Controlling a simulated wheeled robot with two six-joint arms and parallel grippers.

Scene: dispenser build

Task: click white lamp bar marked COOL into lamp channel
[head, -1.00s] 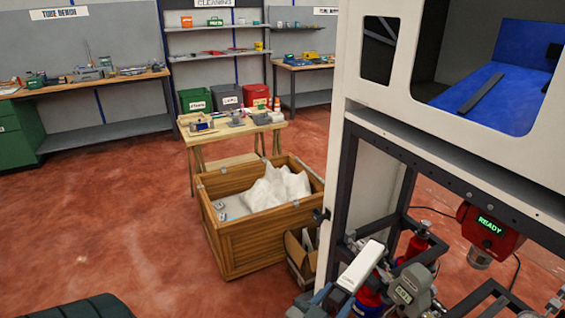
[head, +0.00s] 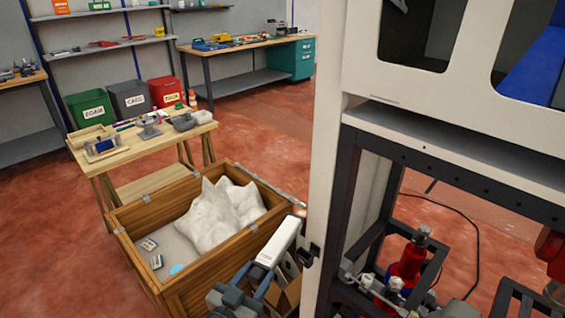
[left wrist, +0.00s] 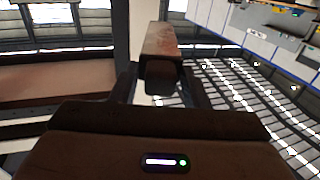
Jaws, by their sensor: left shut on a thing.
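The white lamp bar (head: 280,242) is held tilted up, in front of the wooden crate and left of the cabinet's pale corner post. Its COOL marking cannot be read. My left gripper (head: 263,273) is shut on its lower end. In the left wrist view, the bar (left wrist: 162,50) sticks out, shaded, from between the fingers of the left gripper (left wrist: 158,92). The bar is clear of the cabinet frame (head: 327,150) in the picture. I cannot pick out the lamp channel in either view. My right gripper is not in view.
The wooden crate (head: 160,215) holds white bags (head: 220,210) and small cards. A small table (head: 125,155) with parts stands behind it. A red bottle (head: 408,262) stands in the cabinet's dark lower frame. Red floor (head: 260,130) is open beyond the crate.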

